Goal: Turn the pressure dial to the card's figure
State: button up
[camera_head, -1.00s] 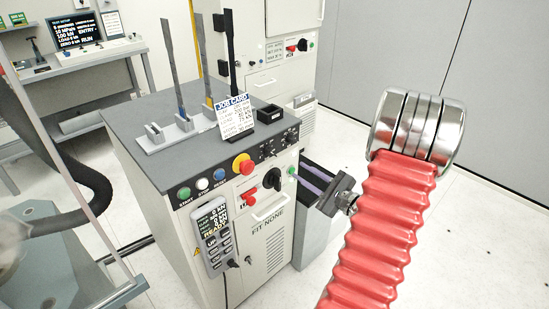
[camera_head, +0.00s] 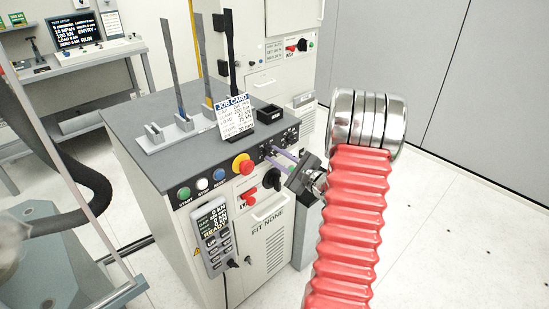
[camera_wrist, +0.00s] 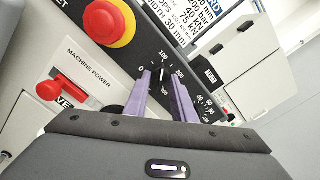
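The pressure dial (camera_wrist: 163,73) is a small black knob on the console's dark sloped panel, with 0, 100 and 200 marks around it in the wrist view. My gripper (camera_wrist: 162,78) has two purple fingers, one on each side of the dial and apart. Whether they touch it is unclear, and the dial's pointer is too small to read. In the head view my gripper (camera_head: 276,158) reaches the panel from the right. The job card (camera_head: 235,117) stands on the console top; its small figures are not clearly legible there and it is cut off in the wrist view (camera_wrist: 202,22).
A red emergency stop (camera_head: 243,164) on yellow sits left of the dial. A second scale (camera_wrist: 206,105) lies right of it. Below are a red machine-power switch (camera_wrist: 50,90) and a black knob (camera_head: 272,179). A hand pendant (camera_head: 214,237) hangs on the console's front.

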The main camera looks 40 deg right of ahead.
jog(key=shift+w, duration=0.1)
jog(key=shift+c, duration=0.5)
grip_shut()
jog(key=shift+a, duration=0.35)
jog(key=shift+d, duration=0.2)
jog(key=shift+f, duration=0.1)
